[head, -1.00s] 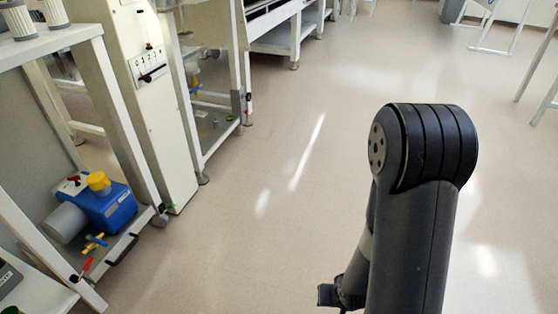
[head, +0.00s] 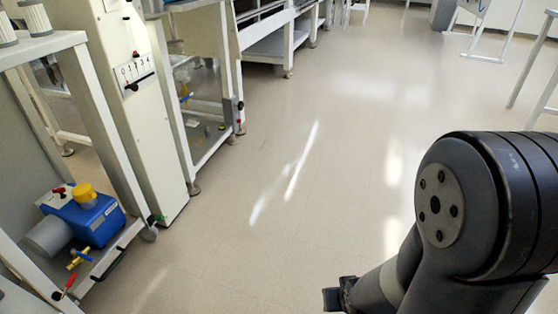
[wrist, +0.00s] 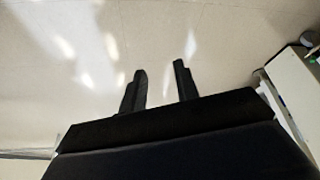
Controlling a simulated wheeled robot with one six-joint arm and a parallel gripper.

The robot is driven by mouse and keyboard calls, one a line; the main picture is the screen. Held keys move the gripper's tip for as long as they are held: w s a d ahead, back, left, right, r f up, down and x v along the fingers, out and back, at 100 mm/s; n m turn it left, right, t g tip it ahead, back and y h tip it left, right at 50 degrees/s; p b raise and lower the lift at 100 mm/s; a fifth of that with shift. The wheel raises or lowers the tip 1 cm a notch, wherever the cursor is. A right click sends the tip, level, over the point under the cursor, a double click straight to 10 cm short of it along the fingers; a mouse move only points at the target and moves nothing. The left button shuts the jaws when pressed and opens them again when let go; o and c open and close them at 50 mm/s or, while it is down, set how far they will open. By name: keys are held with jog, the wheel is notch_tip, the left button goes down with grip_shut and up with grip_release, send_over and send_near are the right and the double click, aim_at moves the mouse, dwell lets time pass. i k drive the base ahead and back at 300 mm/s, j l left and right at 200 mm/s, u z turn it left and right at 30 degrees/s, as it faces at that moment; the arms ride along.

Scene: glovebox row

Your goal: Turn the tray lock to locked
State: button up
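No part is clearly readable as the tray lock. A small red lever (head: 67,285) is at the front left of the low shelf with the blue pump, near a black handle (head: 112,262) on the shelf's front edge. A small green part (head: 155,218) is at that edge's right end. I cannot tell whether any of these is the lock, or its setting. My gripper (wrist: 160,68) is open and empty over bare floor in the wrist view. In the head view its dark end (head: 338,296) shows low, well right of the shelf.
A white column (head: 150,120) carries a numbered slider scale (head: 134,75). More benches (head: 275,45) line the back. The floor (head: 270,200) between is clear.

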aim_at(69, 284)
jog(key=u, duration=2.1)
jog(key=i+l+u, duration=0.35)
jog(key=i+l, duration=1.05)
jog(key=l, duration=0.1)
